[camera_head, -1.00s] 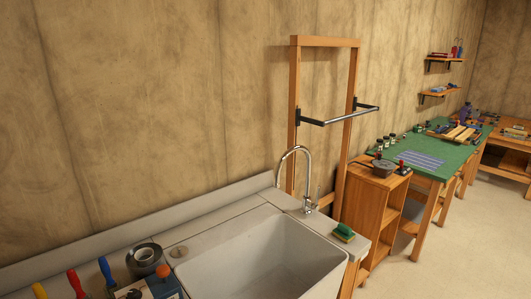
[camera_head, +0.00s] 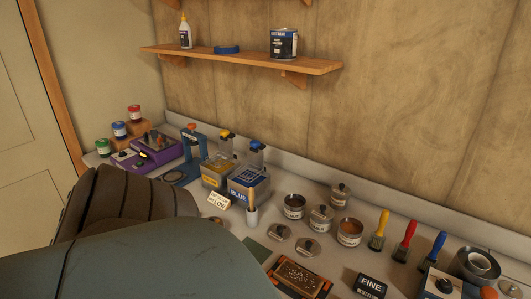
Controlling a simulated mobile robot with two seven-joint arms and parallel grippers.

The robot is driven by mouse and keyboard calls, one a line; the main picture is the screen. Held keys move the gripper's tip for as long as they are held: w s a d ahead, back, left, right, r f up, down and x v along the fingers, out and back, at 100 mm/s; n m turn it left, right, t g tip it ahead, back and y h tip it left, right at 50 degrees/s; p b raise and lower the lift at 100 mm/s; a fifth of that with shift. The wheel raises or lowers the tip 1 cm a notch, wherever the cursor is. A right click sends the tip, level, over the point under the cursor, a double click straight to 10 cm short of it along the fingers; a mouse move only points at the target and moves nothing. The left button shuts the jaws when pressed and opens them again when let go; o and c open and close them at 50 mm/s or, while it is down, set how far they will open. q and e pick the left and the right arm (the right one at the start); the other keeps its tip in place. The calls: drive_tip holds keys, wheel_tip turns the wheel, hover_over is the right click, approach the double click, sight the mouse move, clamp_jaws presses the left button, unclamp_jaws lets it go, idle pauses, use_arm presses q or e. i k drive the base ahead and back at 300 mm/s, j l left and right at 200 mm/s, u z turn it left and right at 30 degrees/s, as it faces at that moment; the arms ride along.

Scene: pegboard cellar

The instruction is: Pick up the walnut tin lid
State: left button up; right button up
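Several small metal tins stand on the bench in the middle. An open tin with dark contents (camera_head: 293,206) is on the left, and an open tin with brown contents (camera_head: 349,232) is on the right. Between them is a tin with a knobbed lid on (camera_head: 321,216), and another knobbed lid (camera_head: 340,189) shows behind. Two loose lids with knobs, a left one (camera_head: 280,231) and a right one (camera_head: 308,246), lie flat in front of the tins. The labels are too small to read, so I cannot tell which lid is walnut. Neither gripper is in view.
Yellow (camera_head: 379,230), red (camera_head: 404,241) and blue (camera_head: 433,248) handled brushes stand right of the tins. A blue-labelled container (camera_head: 248,187) is to the left. A dark block marked FINE (camera_head: 370,286) lies in front. A wooden shelf (camera_head: 238,59) hangs above. Part of my arm covers the lower left.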

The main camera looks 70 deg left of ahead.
sight(278, 232)
drive_tip(key=u, duration=1.85)
